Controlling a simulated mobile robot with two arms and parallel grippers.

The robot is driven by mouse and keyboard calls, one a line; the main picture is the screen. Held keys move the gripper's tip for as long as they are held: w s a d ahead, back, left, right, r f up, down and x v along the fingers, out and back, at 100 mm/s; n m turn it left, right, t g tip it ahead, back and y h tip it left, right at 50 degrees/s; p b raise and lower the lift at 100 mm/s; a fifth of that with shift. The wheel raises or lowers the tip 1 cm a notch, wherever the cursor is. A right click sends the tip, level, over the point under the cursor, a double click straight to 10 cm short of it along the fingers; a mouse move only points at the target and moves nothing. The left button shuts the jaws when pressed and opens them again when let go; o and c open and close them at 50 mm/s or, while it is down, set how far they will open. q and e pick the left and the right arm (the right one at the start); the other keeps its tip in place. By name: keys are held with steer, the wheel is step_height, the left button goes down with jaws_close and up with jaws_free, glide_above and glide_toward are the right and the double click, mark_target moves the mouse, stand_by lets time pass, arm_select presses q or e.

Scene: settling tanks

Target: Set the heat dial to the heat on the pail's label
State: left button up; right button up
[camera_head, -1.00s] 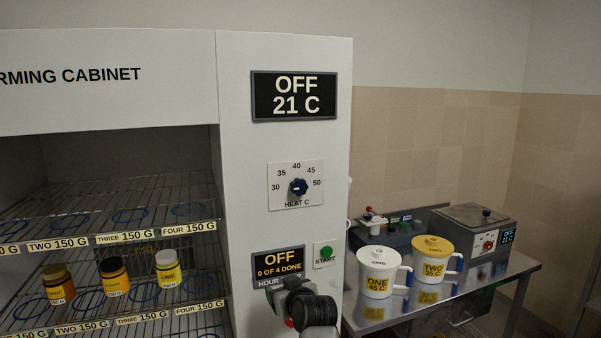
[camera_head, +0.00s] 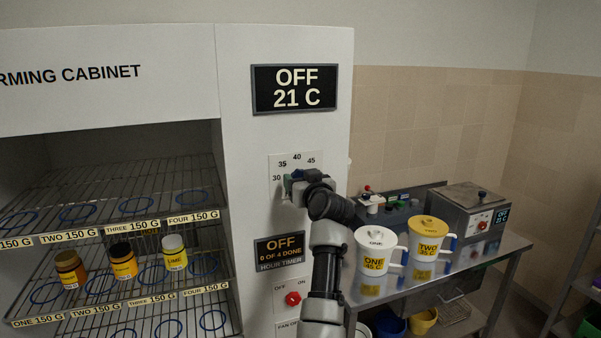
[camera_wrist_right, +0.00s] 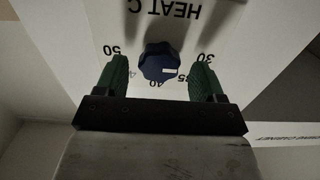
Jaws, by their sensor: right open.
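The blue heat dial (camera_wrist_right: 158,60) shows in the right wrist view, upside down on its plate; its white mark lies toward the 30 and 35 side. In the head view the dial is hidden behind my right gripper (camera_head: 292,184), on the plate (camera_head: 284,162) marked HEAT C. My right gripper is open, its green fingers (camera_wrist_right: 159,82) on either side of the dial with gaps; contact is not visible. A white pail (camera_head: 373,253) labelled ONE 45 C and a yellow-lidded pail (camera_head: 425,242) labelled TWO 35 C stand on the right table. My left gripper is not in view.
The cabinet display (camera_head: 296,89) reads OFF 21 C. The timer display (camera_head: 280,250) reads OFF, 0 OF 4 DONE. Several jars stand on the wire shelf (camera_head: 95,284) at left. My arm hides the start button.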

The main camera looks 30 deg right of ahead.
steer(key=shift+x, duration=0.85)
steer(key=c, duration=0.9)
steer(key=shift+m, duration=0.4)
steer(key=m+p, duration=0.2)
steer(key=m, duration=0.2)
steer(key=shift+m+p, duration=0.65)
steer(key=shift+m, duration=1.35)
steer(key=shift+f, duration=0.1)
